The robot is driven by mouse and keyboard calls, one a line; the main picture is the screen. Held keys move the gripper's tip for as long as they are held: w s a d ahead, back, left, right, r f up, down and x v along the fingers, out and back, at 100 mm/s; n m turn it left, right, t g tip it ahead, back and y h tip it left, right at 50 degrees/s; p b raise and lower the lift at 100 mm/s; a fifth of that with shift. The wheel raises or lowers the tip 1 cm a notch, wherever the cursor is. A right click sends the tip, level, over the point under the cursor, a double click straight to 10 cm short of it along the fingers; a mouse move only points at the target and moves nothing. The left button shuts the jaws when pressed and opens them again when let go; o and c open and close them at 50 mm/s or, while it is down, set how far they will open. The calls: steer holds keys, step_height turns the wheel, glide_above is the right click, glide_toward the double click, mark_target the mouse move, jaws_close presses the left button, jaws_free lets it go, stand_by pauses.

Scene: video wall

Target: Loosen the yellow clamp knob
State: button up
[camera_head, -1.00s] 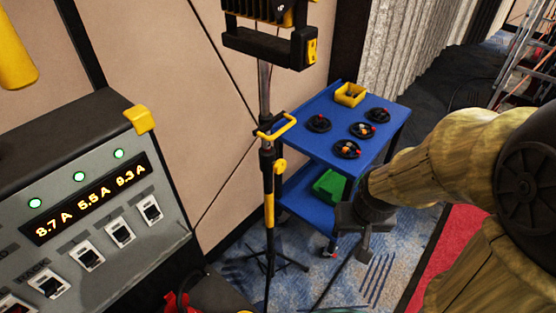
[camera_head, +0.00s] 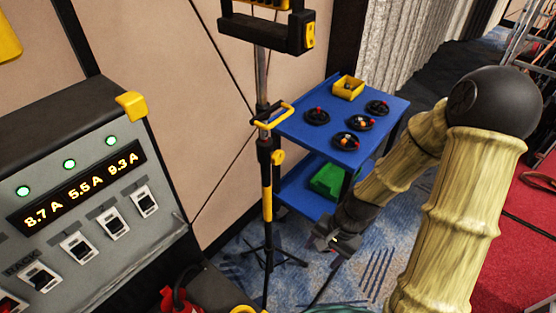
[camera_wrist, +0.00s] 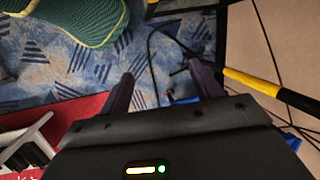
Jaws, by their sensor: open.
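The yellow clamp knob (camera_head: 278,157) sits on the right side of the stand pole (camera_head: 267,195), below a yellow handle (camera_head: 275,115). My gripper (camera_head: 335,242) is in the head view below and to the right of the knob, apart from it and from the pole. In the wrist view my gripper (camera_wrist: 160,80) shows its two fingers spread with nothing between them but carpet and cable. The pole's yellow and black section (camera_wrist: 250,80) runs to the right of the fingers there. I cannot make out the knob in the wrist view.
A blue cart (camera_head: 300,125) with several black dishes and a yellow bin (camera_head: 348,87) stands right behind the pole. A grey panel (camera_head: 85,210) with lit readouts fills the left. A work light (camera_head: 268,28) tops the stand. Its tripod legs (camera_head: 285,258) spread on the carpet.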

mark_target(280, 158)
steer(key=w+a+f+m+t+y+b, duration=0.25)
steer(key=w+a+m+y, duration=0.25)
steer(key=a+m+y, duration=0.4)
steer(key=w+d+r+m+t+y+b, duration=0.1)
steer(key=w+d+r+m+t+b, duration=0.1)
steer(key=w+d+r+m+t, duration=0.7)
steer(key=w+d+r+m, duration=0.1)
steer(key=m, duration=0.3)
steer(key=shift+w+d+r+y, duration=0.2)
steer(key=shift+w+r+y, duration=0.05)
steer(key=shift+y, duration=0.15)
steer(key=p+x, duration=0.2)
steer(key=x, duration=1.5)
steer(key=shift+w+a, duration=0.15)
